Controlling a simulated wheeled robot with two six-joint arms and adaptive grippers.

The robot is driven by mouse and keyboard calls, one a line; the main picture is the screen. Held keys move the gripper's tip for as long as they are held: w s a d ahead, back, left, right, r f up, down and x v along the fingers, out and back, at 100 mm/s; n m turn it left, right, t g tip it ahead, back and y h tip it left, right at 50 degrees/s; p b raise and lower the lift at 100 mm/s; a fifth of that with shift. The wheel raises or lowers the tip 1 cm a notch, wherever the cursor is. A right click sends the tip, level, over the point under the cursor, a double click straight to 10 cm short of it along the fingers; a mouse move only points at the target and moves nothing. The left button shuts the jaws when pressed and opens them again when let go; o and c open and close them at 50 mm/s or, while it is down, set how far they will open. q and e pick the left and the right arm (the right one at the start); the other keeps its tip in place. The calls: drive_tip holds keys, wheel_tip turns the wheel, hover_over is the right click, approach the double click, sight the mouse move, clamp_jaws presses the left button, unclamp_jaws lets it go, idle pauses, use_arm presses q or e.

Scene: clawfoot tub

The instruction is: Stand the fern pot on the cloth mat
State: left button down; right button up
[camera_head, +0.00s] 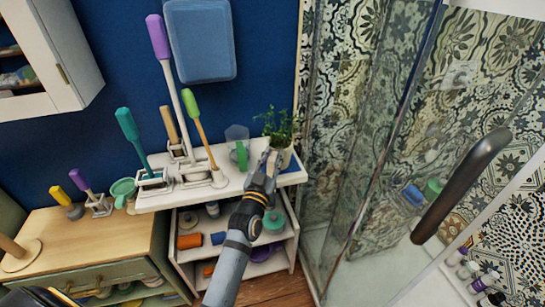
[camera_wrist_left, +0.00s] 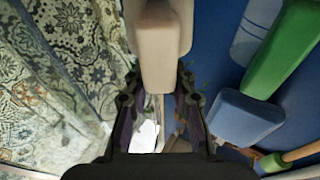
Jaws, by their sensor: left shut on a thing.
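The fern pot (camera_head: 287,156) is pale, with a leafy green fern (camera_head: 280,123), and is at the right end of the white shelf unit's top. My left gripper (camera_head: 268,160) is at the front left of the pot and shut on it. In the left wrist view the beige pot (camera_wrist_left: 160,55) is between the two fingers (camera_wrist_left: 160,95). A dark blue patch (camera_head: 291,168), which looks like the cloth mat, shows just beside and below the pot, partly covered. I cannot tell whether the pot touches it. My right gripper is not in view.
A green item (camera_head: 241,156) and a translucent cup-like thing (camera_head: 236,135) stand left of the pot. Several long-handled brushes stand further left on the white shelf unit (camera_head: 230,187). The shower's glass door, with a dark handle (camera_head: 460,185), is on the right.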

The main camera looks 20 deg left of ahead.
use_arm(q)
drive_tip(key=shift+f, duration=0.1)
idle(0.3)
drive_tip(key=c, duration=1.1)
unclamp_jaws()
drive_tip(key=shift+o, duration=0.3)
drive_tip(key=shift+f, duration=0.1)
